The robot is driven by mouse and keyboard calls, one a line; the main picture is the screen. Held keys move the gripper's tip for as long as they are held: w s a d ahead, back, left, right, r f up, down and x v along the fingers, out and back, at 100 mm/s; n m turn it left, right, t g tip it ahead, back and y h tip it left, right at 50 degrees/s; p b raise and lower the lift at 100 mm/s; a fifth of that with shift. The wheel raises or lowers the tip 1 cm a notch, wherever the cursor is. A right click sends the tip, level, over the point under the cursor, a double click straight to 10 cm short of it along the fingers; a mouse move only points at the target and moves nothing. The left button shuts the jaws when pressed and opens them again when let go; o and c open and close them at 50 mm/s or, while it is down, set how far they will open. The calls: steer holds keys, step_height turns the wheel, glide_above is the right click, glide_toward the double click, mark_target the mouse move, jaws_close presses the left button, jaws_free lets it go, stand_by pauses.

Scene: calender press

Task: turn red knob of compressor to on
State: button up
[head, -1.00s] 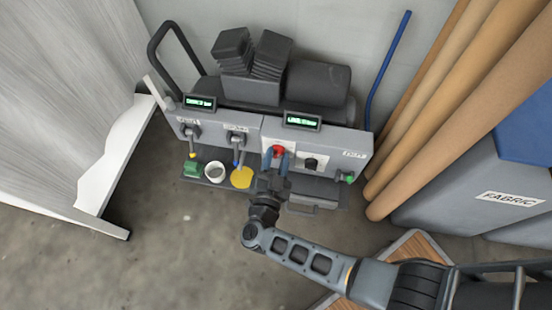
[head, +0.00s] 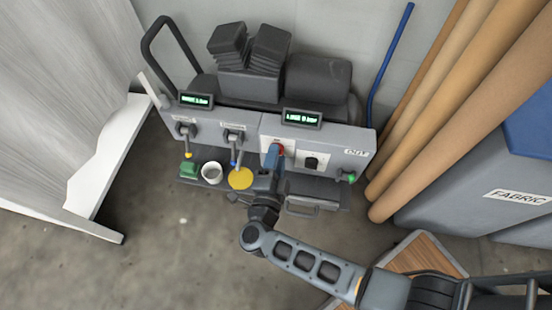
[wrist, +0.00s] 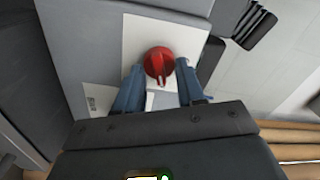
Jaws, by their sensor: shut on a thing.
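The compressor (head: 343,140) is a grey box panel against the wall with knobs and green-lit displays. The red knob (head: 281,148) is on a white plate at its middle, partly hidden behind a blue finger. In the wrist view the red knob (wrist: 158,60) is round with a raised ridge that runs toward the bottom of the picture. My gripper (head: 274,160) is at the knob. Its two blue fingers lie on either side of the knob's lower part in the wrist view, shut on it.
A black knob (head: 312,162) sits right of the red one. Two gauge-like levers (head: 233,140) (head: 186,132) are at left. A white cup (head: 212,172), yellow disc (head: 241,178) and green block (head: 188,168) lie on the ledge below. Cardboard tubes (head: 420,120) lean at right.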

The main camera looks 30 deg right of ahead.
steer(key=shift+f+m, duration=0.1)
steer(key=shift+m, duration=0.2)
steer(key=o, duration=1)
steer(key=shift+s+a, duration=0.1)
steer(key=shift+a, duration=0.05)
steer(key=p+v, duration=0.1)
steer(key=v, duration=0.6)
steer(key=shift+s+a+p, duration=0.2)
steer(key=shift+s+p, duration=0.05)
steer(key=shift+p, duration=0.05)
